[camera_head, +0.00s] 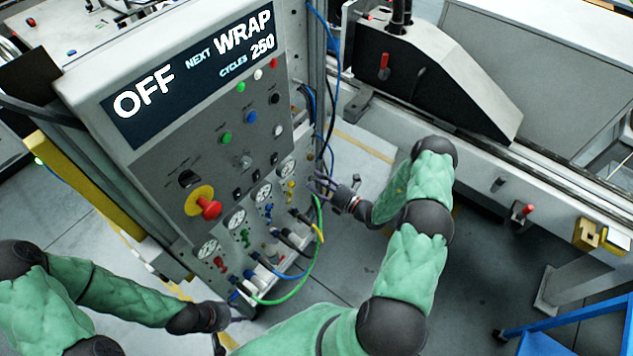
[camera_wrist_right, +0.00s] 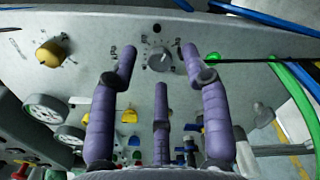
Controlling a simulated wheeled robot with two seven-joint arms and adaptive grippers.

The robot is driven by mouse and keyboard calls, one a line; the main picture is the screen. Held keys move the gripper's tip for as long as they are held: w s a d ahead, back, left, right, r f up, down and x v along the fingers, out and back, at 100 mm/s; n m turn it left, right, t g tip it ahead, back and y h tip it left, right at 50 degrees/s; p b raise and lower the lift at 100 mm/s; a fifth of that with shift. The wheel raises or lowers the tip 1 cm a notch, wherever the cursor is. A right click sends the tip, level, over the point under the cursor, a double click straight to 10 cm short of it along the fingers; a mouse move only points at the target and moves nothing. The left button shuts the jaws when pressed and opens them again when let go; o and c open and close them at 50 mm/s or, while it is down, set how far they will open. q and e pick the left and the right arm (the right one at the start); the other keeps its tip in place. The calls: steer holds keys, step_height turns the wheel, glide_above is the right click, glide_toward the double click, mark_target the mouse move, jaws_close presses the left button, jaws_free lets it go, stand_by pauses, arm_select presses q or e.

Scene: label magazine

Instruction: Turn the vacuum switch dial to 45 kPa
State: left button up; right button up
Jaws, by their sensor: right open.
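A small grey dial (camera_wrist_right: 160,60) with a pale pointer mark and printed figures around it sits on a grey panel in the right wrist view. The figures are too small to read surely. My right gripper (camera_wrist_right: 160,65) is open, its purple fingers spread toward the panel with the dial between their tips. I cannot tell whether they touch it. In the head view my right gripper (camera_head: 316,184) is at the cabinet's right edge; I cannot make out the dial there. My left gripper (camera_head: 235,333) is low, near the cabinet's bottom, with its fingers apart and empty.
A yellow knob (camera_wrist_right: 50,53) is left of the dial. The cabinet (camera_head: 150,160) has a display reading OFF, a red emergency button (camera_head: 208,208), gauges and coloured valves. Green hose (camera_head: 318,235) and blue cables hang near my right gripper. A conveyor frame (camera_head: 560,185) stands at right.

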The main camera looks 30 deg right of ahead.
steer(key=shift+w+a, duration=0.2)
steer(key=shift+w, duration=0.25)
jaws_close()
